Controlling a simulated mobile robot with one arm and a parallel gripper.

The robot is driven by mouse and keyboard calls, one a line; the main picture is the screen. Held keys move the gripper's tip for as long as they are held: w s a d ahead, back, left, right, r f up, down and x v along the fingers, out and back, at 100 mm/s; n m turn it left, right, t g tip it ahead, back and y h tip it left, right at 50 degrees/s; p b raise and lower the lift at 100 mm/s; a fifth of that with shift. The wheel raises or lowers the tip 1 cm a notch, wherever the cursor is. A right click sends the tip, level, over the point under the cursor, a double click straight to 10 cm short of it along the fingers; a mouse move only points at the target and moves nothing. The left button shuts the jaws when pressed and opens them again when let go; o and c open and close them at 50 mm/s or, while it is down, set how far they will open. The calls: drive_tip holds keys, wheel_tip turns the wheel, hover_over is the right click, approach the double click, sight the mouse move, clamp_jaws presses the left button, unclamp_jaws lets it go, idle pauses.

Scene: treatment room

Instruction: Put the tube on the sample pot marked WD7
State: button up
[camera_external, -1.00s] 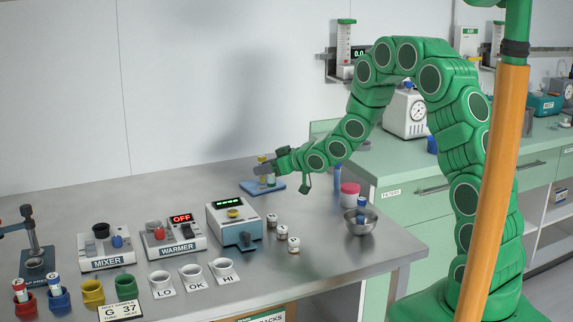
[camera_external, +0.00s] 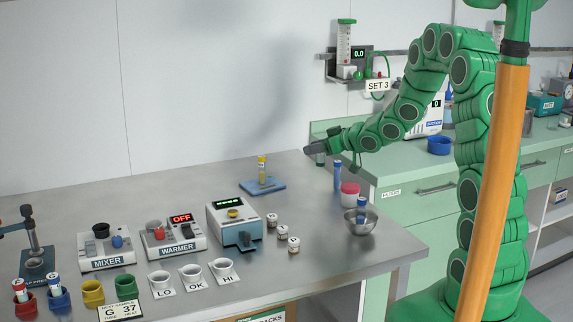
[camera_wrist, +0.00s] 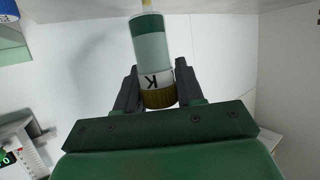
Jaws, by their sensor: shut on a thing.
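My gripper (camera_external: 313,153) is raised past the back right of the steel table. It is shut on a small tube-like container (camera_wrist: 150,50) with a green band, a pale body, a white label showing a letter like K and a brown ribbed end between the fingers (camera_wrist: 157,90). It shows small and dark in the external view (camera_external: 319,159). A yellow-capped tube (camera_external: 262,171) stands upright on a blue pad (camera_external: 250,189). Three small white pots (camera_external: 271,219), (camera_external: 283,230), (camera_external: 293,244) stand in a row. Their markings are too small to read.
A blue tube (camera_external: 337,176), a pink-lidded jar (camera_external: 349,193) and a metal bowl (camera_external: 372,226) holding a blue-topped tube (camera_external: 361,204) stand at right. The warmer (camera_external: 177,247), mixer (camera_external: 107,256) and labelled cups (camera_external: 192,276) fill the left. Bare steel (camera_external: 320,270) lies in front.

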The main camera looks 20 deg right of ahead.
drive_tip(key=s+d+r, duration=0.1)
drive_tip(key=s+d, duration=0.2)
drive_tip(key=d, duration=0.5)
hover_over(345, 185)
drive_tip(key=shift+s+f, duration=0.1)
drive_tip(key=shift+f, duration=3.7)
drive_tip(key=shift+f, duration=0.1)
drive_tip(key=o, duration=1)
